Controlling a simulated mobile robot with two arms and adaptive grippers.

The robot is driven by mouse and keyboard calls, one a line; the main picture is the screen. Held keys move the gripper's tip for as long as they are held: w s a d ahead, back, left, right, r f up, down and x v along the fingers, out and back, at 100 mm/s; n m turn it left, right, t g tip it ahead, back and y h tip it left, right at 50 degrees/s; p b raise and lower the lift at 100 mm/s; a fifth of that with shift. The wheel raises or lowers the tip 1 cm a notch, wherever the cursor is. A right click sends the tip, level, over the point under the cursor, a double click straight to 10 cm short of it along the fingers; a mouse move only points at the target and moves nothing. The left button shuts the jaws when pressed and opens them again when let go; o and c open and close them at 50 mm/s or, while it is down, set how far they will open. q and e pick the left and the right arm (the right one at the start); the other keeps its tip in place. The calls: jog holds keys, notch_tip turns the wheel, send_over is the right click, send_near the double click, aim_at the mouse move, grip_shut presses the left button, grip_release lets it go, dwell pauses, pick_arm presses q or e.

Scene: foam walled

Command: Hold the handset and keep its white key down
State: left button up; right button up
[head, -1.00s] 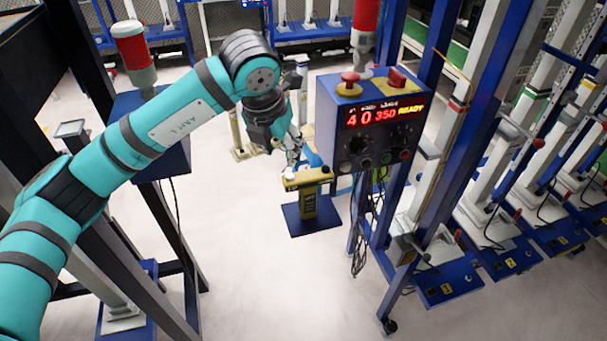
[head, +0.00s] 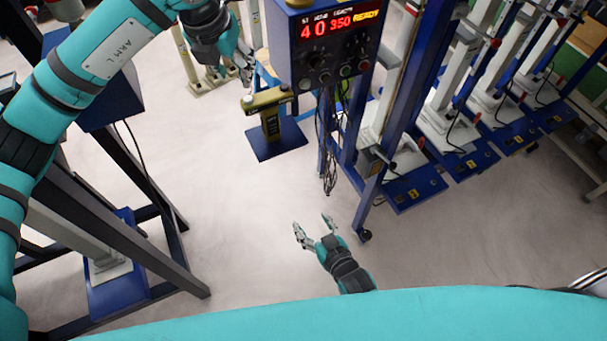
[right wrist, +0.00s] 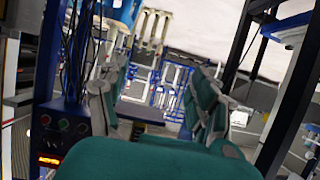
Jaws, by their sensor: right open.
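The handset (head: 266,100) is a yellow and dark T-shaped thing standing upright on a blue base plate in the head view. Its white key (head: 247,99) is a small pale knob at the left end of its top bar. My left gripper (head: 236,73) is just beyond and above that end, apart from the handset as far as I can see; its finger gap is unclear. My right gripper (head: 313,225) is open and empty, low in the picture, nearer to me than the handset. Its two spread fingers also show in the right wrist view (right wrist: 157,85), where I cannot make out the handset.
A blue control box (head: 322,45) with a red and yellow display reading "READY" stands right of the handset, on a blue post with hanging cables (head: 328,150). A dark frame (head: 120,240) stands at left. Pale floor (head: 215,190) between them is clear.

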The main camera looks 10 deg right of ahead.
aim_at(273, 124)
jog(key=w+a+r+t+y, duration=0.1)
jog(key=w+r+t, duration=0.1)
jog(key=r, duration=0.8)
jog(key=w+a+r+t+y, duration=0.1)
jog(key=w+r+t, duration=0.15)
jog(key=r, duration=0.65)
jog(key=x, duration=1.6)
jog(key=shift+w+a, duration=0.1)
jog(key=shift+w, duration=0.15)
jog(key=c, duration=1.2)
pick_arm(q)
grip_shut()
pick_arm(e)
jog(key=shift+c, duration=0.6)
